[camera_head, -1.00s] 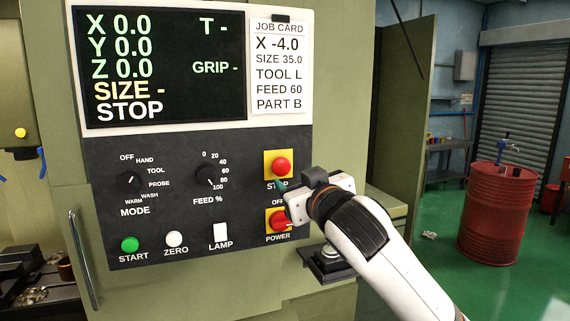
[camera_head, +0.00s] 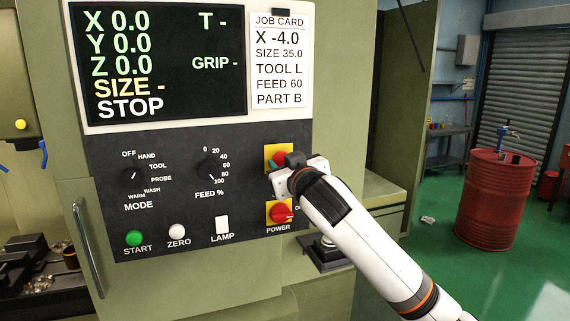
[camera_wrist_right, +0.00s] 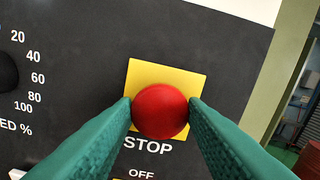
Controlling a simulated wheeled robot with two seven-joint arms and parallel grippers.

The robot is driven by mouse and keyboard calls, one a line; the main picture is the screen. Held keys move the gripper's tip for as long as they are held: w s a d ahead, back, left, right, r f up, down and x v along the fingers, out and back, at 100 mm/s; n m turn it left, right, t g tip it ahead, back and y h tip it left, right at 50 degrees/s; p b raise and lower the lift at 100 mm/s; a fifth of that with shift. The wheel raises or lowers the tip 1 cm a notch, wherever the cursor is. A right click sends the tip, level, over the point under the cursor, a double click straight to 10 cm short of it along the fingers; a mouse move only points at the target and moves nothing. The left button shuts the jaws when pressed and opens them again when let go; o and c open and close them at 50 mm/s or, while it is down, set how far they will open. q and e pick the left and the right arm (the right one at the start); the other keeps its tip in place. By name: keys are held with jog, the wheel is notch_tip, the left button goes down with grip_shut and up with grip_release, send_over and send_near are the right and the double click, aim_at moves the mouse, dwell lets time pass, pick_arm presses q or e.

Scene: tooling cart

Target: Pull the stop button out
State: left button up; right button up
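The red stop button (camera_wrist_right: 160,111) sits on a yellow square plate (camera_wrist_right: 168,72) in the right wrist view, above the label STOP. In the head view the stop button (camera_head: 279,157) is partly hidden behind my right gripper (camera_head: 292,164). In the wrist view the two green fingers of my right gripper (camera_wrist_right: 160,100) are apart, one on each side of the button, very close to its edges. I cannot tell whether they touch it. My left gripper is not in view.
The red power knob (camera_head: 280,213) on its yellow plate is just below. The feed dial (camera_head: 211,171), mode dial (camera_head: 132,175), green start button (camera_head: 134,238) and lamp switch (camera_head: 222,223) are to the left. A red barrel (camera_head: 496,200) stands at the right.

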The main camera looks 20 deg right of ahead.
jog(key=c, duration=0.4)
jog(key=shift+s, duration=0.45)
jog(key=shift+c, duration=0.2)
jog(key=o, duration=0.9)
jog(key=shift+o, duration=0.8)
jog(key=shift+s, duration=0.15)
jog(key=shift+s+b, duration=0.2)
jog(key=shift+b, duration=0.1)
jog(key=s+b, duration=0.4)
jog(key=s, duration=0.7)
jog(key=shift+s+d, duration=0.2)
jog(key=shift+s, duration=0.1)
